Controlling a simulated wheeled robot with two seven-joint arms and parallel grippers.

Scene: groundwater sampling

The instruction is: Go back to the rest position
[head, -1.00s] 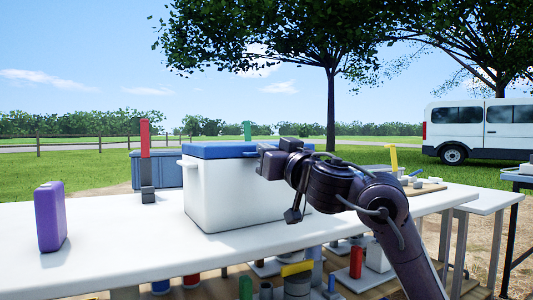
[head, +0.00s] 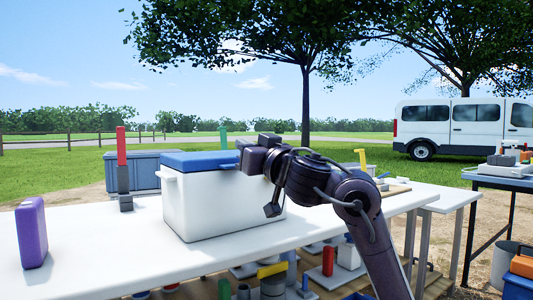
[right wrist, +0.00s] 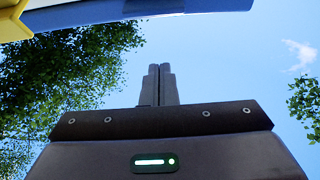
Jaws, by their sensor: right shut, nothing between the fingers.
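My right arm comes in from the lower right in the head view, bent over the white table (head: 95,235). Its gripper (head: 243,150) is in front of the upper right of a white cooler with a blue lid (head: 205,205), hiding part of it. In the right wrist view the two fingers (right wrist: 160,72) stand together against the sky, shut with nothing between them. I cannot tell whether the gripper touches the cooler. My left gripper is in neither view.
A purple case (head: 31,233) stands at the table's left. A red-topped post (head: 122,165) stands behind, left of the cooler. A yellow-topped item (head: 361,158) is right of my arm. A second table (head: 485,180) stands at right. Several items crowd the shelf below.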

